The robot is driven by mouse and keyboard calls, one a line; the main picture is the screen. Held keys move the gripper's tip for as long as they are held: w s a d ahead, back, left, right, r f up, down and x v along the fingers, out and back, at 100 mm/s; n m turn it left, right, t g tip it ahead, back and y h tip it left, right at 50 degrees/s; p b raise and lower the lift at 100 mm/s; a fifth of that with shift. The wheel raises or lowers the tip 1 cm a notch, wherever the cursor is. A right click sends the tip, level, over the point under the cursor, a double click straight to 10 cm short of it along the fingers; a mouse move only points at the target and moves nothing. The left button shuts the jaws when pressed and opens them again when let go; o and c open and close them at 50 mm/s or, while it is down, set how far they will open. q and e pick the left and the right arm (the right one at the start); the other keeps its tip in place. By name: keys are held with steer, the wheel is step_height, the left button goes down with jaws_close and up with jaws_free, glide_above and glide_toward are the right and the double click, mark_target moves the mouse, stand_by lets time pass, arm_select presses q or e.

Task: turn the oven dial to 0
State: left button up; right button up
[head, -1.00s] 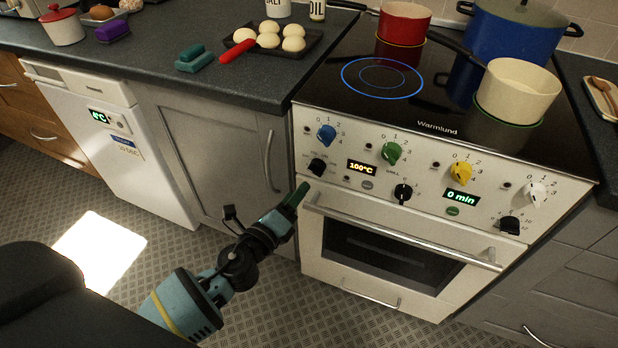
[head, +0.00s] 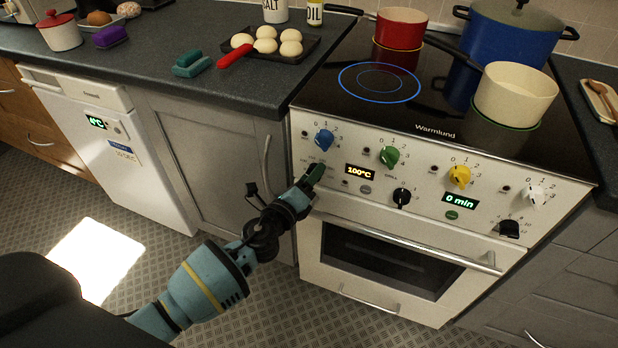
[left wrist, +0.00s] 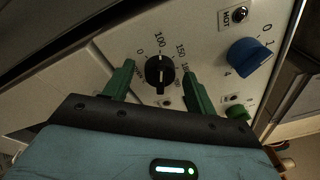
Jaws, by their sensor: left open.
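The oven dial (left wrist: 160,75) is a black knob on the white control panel. In the left wrist view its scale runs 0, 100, 150, 180, and its white mark lies near 100. In the head view the dial is mostly hidden behind my left gripper (head: 314,176). The left gripper's green fingers (left wrist: 158,85) are open, one on each side of the dial, with a gap at both sides. The oven display (head: 360,172) reads 100°C. My right gripper is in neither view.
A blue knob (head: 324,139) sits just above the dial. Green (head: 389,157), yellow (head: 460,176) and white (head: 535,195) knobs follow to the right. The oven handle (head: 400,242) juts out below the panel. Pots stand on the hob (head: 345,105).

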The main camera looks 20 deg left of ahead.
arm_select(q)
steer(key=shift+c, duration=0.4)
steer(key=c, duration=0.9)
steer(key=shift+f+n+b, duration=0.2)
steer(key=shift+n+b, duration=0.65)
steer(key=shift+n, duration=0.05)
steer(key=n+b, duration=0.2)
steer(key=n, duration=0.2)
steer(key=shift+t+b, duration=0.3)
steer(key=shift+n+b, duration=0.5)
steer(key=shift+n, duration=1.2)
